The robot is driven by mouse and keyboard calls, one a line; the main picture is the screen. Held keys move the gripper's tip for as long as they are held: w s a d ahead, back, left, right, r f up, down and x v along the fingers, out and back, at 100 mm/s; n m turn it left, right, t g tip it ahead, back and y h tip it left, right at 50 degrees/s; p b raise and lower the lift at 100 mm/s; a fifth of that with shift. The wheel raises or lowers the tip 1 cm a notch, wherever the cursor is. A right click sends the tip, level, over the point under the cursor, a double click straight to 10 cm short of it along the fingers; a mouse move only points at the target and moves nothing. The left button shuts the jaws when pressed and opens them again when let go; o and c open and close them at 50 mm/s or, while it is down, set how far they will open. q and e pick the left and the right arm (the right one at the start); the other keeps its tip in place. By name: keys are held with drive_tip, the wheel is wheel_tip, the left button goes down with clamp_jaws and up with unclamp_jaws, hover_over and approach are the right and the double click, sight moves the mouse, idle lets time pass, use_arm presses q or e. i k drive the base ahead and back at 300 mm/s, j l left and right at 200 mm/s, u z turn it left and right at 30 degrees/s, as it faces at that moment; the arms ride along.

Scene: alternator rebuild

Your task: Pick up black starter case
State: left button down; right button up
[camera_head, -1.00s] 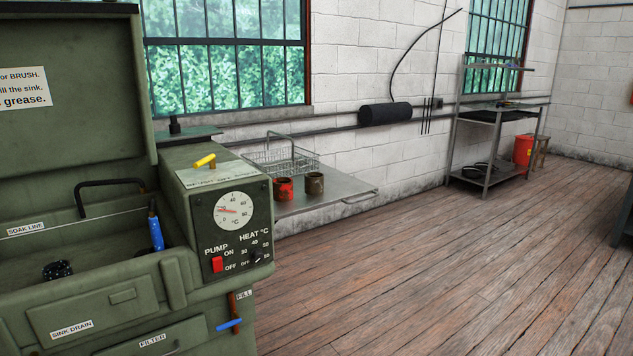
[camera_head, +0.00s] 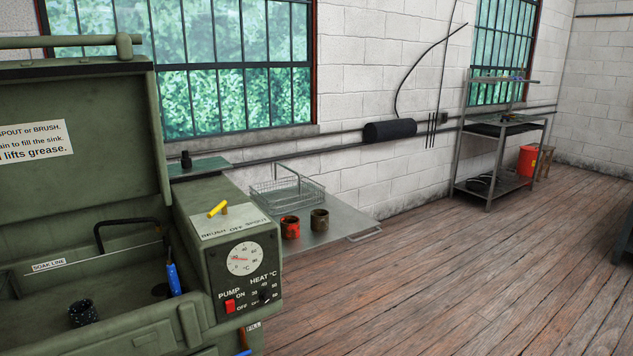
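A small dark, hollow cylindrical part (camera_head: 82,313) stands in the basin of the green parts washer (camera_head: 90,130) at the lower left. It looks black with a speckled or rough surface and may be the black starter case, though I cannot be sure. The washer's lid is raised behind it. The basin's front wall rises close in front of the part. Neither of my grippers is in view.
A blue-handled brush (camera_head: 172,279) and a black bent spout (camera_head: 128,222) are in the basin. Right of the washer, a metal side shelf (camera_head: 335,232) holds a wire basket (camera_head: 287,192), a red can (camera_head: 290,227) and a brown can (camera_head: 319,219). Wooden floor (camera_head: 450,280) is clear to the right.

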sight(82, 313)
drive_tip(key=u, duration=1.4)
drive_tip(key=i+l+u, duration=0.15)
drive_tip(key=u, duration=0.6)
